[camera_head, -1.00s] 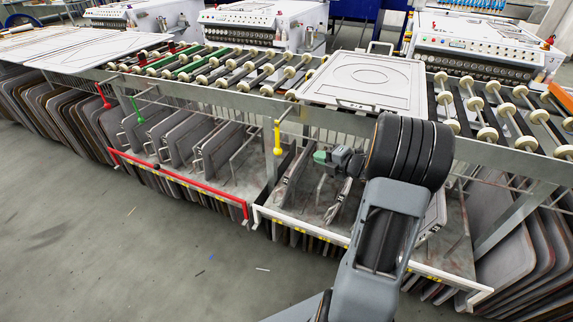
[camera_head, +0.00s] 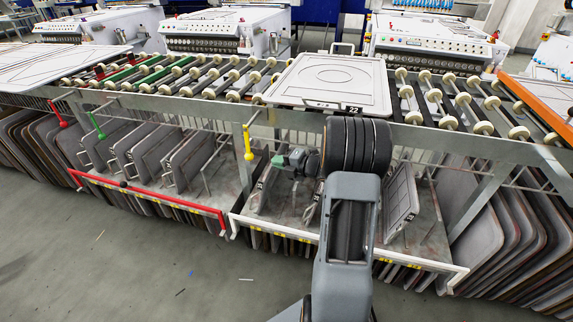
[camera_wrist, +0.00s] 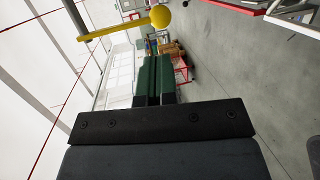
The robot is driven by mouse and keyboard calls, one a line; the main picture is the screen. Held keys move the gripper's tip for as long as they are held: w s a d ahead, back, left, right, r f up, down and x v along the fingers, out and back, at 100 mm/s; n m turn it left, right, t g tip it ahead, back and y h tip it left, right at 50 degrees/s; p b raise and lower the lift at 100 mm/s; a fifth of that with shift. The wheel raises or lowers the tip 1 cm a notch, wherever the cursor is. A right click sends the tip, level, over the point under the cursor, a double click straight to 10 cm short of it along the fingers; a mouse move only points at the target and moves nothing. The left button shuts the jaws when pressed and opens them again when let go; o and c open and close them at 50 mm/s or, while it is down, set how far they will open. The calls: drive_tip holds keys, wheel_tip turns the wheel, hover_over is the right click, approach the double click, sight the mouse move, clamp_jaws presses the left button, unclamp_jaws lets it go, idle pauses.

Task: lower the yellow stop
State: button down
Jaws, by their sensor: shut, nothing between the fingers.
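The yellow stop (camera_head: 248,142) is a thin yellow rod with a ball at its end. In the head view it hangs at the front rail of the roller table, ball at the bottom. In the wrist view the yellow stop (camera_wrist: 120,29) crosses the upper left, its ball beyond the fingertips and off to one side. My gripper (camera_head: 279,160) is just right of the stop in the head view, apart from it. Its dark green fingers (camera_wrist: 154,80) are together and empty in the wrist view.
Similar red (camera_head: 63,124) and green (camera_head: 97,126) levers hang farther left. A white board (camera_head: 330,85) lies on the rollers. Below are racks of upright panels, fronted by a red bar (camera_head: 150,203) and a white bar (camera_head: 345,257). The grey floor in front is mostly clear.

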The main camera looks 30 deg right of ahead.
drive_tip(key=x, duration=0.8)
drive_tip(key=shift+b, duration=0.4)
drive_tip(key=shift+w+f, duration=0.1)
drive_tip(key=shift+f, duration=0.1)
